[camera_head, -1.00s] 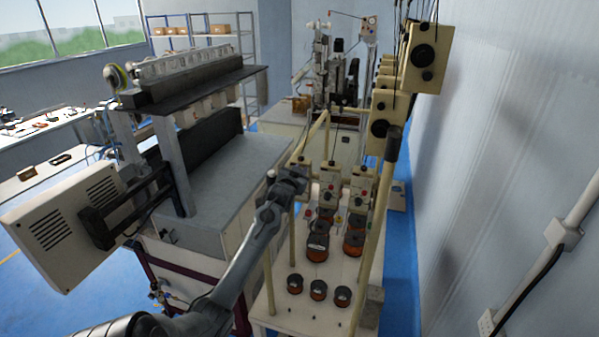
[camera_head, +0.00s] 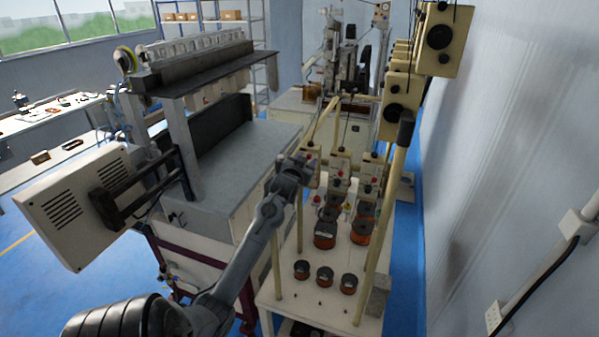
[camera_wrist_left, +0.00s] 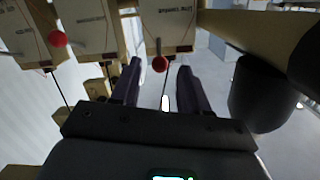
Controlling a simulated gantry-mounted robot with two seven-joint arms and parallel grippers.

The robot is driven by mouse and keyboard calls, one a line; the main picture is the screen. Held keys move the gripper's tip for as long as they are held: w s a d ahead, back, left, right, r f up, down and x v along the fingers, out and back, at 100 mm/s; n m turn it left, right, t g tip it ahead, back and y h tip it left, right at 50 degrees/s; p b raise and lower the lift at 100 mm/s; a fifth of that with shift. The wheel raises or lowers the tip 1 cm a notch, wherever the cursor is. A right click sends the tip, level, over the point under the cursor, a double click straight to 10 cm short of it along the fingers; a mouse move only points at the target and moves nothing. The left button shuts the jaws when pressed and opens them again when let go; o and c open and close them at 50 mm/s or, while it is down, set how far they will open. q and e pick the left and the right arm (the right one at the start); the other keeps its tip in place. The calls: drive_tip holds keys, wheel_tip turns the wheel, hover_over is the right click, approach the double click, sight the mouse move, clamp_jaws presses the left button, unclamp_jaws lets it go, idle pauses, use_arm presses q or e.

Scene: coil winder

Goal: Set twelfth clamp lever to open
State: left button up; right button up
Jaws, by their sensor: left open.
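My left gripper (camera_head: 304,163) is at the leftmost of several cream tension boxes on the wire-spool stand in the head view. In the left wrist view its two dark fingers (camera_wrist_left: 160,72) are open and apart. A red ball knob (camera_wrist_left: 160,64) on a cream box (camera_wrist_left: 167,30) shows between the fingertips, with no finger visibly closed on it. A thin rod with a white tip (camera_wrist_left: 165,103) hangs between the fingers. Another red knob (camera_wrist_left: 57,39) is on a neighbouring box to the left. I cannot tell which lever is the twelfth. My right gripper is not in view.
Orange wire spools (camera_head: 325,235) stand on the white stand table (camera_head: 300,300) below the boxes. A cream post (camera_head: 385,220) rises at the stand's right. The large winding machine (camera_head: 235,165) is on the left. A dark rounded part (camera_wrist_left: 262,92) is close right of the fingers.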

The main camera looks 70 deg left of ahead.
use_arm(q)
drive_tip(key=f+b+v, duration=0.1)
drive_tip(key=b+v, duration=0.1)
drive_tip(key=v, duration=0.4)
drive_tip(key=shift+s+d+r, duration=0.3)
drive_tip(key=shift+d+r, duration=0.05)
drive_tip(key=shift+r, duration=0.15)
drive_tip(key=shift+w, duration=0.1)
drive_tip(key=w+d+f+m+g+h, duration=0.1)
drive_tip(key=w+d+f+m+h, duration=0.2)
drive_tip(key=d+f, duration=0.75)
drive_tip(key=d+f+m+h, duration=0.2)
drive_tip(key=d+f+h, duration=0.35)
drive_tip(key=d, duration=0.85)
drive_tip(key=s+d+f+m+g+h, duration=0.1)
drive_tip(key=s+d+f, duration=0.2)
drive_tip(key=d, duration=0.6)
drive_tip(key=s+d+f+m+g+h, duration=0.2)
drive_tip(key=s+d+f, duration=0.2)
drive_tip(key=d, duration=0.5)
drive_tip(key=s+d+f+m+g+h, duration=0.1)
drive_tip(key=s+d+f+g+h, duration=0.1)
drive_tip(key=s+d, duration=0.5)
drive_tip(key=shift+d+f, duration=0.75)
drive_tip(key=shift+d, duration=0.45)
